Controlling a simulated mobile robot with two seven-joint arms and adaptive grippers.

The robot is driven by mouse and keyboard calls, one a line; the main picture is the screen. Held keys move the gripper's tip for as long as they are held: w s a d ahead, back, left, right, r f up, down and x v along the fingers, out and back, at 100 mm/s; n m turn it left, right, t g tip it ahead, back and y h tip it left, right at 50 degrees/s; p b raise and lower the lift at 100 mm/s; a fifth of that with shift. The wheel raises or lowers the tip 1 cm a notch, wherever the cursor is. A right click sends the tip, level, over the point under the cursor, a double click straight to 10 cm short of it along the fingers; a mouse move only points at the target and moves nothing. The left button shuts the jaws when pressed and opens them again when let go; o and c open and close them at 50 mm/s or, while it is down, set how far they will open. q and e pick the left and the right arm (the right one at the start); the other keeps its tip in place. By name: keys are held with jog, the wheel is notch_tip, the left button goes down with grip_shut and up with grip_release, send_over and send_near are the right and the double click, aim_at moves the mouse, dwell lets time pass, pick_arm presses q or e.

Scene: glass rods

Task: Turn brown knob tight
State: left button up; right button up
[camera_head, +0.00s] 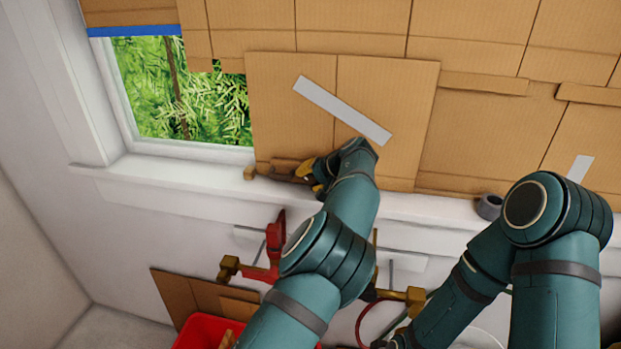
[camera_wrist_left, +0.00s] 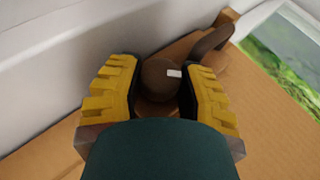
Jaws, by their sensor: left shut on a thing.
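The brown knob (camera_wrist_left: 158,80) is round and dark with a small white mark, and sits between the two yellow fingers of my left gripper (camera_wrist_left: 160,92) in the left wrist view. The gripper is shut on it, one finger on each side. In the head view my left gripper (camera_head: 314,172) is at the window sill, at the right end of a brown clamp-like piece (camera_head: 284,166). The knob itself is hidden there by the fingers and wrist. My right forearm (camera_head: 440,308) runs down to the bottom edge, and its gripper is out of sight.
Cardboard panels (camera_head: 285,90) cover the wall beside the window (camera_head: 180,95). A grey tape roll (camera_head: 488,206) stands on the sill (camera_head: 440,206). A red clamp (camera_head: 276,238) with brass-coloured parts is below, near a red bin (camera_head: 198,328) and loose cardboard (camera_head: 175,298).

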pick_arm(q)
jog(key=shift+y, duration=0.5)
jog(key=o, duration=1.2)
jog(key=shift+c, duration=0.2)
jog(key=shift+f, duration=0.1)
